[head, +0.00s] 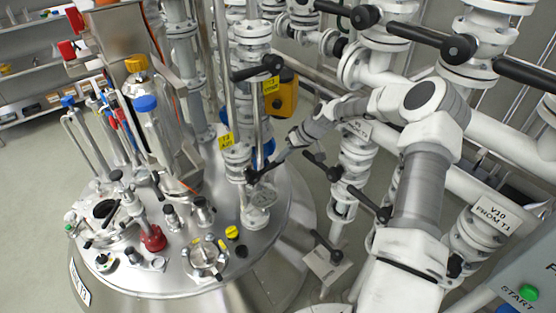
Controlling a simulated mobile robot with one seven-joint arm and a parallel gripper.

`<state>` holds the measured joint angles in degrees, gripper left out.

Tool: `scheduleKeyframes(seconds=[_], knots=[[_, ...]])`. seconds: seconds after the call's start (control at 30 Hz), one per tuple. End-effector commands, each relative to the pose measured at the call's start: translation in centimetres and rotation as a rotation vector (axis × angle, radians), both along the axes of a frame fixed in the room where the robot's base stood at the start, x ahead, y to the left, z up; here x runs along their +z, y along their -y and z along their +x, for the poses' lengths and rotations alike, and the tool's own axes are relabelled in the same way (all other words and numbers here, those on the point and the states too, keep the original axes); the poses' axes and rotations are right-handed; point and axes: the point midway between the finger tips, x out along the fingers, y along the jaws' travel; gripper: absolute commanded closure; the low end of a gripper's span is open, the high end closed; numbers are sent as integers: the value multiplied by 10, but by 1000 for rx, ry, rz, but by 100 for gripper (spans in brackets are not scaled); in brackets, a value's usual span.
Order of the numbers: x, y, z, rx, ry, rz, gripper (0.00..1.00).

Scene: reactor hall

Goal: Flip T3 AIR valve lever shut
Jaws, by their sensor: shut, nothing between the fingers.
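The yellow T3 AIR tag (227,141) hangs on a white flanged valve (236,160) on a thin pipe above the steel vessel lid. A short black lever (254,175) shows at the right side of this valve, low down. My arm reaches in from the right, and my gripper (272,164) is shut and empty, right beside the lever's right end. The fingertips are small and dark against the lever, so I cannot tell whether they touch it. The exact angle of the lever is also hard to tell.
More valves with black levers (322,165) stand just right of my gripper. The vessel lid (222,222) carries several fittings, including a red knob (153,238).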

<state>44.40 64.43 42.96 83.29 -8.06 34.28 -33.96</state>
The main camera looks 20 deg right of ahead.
Motion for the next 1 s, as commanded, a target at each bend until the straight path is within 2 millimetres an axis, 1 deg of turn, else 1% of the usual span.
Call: scheduleKeyframes(seconds=[0.03,0.3,1.0], knots=[[-9,10,3,-12,8,-12,100],[-19,13,4,-12,8,-12,100],[-24,12,3,-7,3,-9,100]])
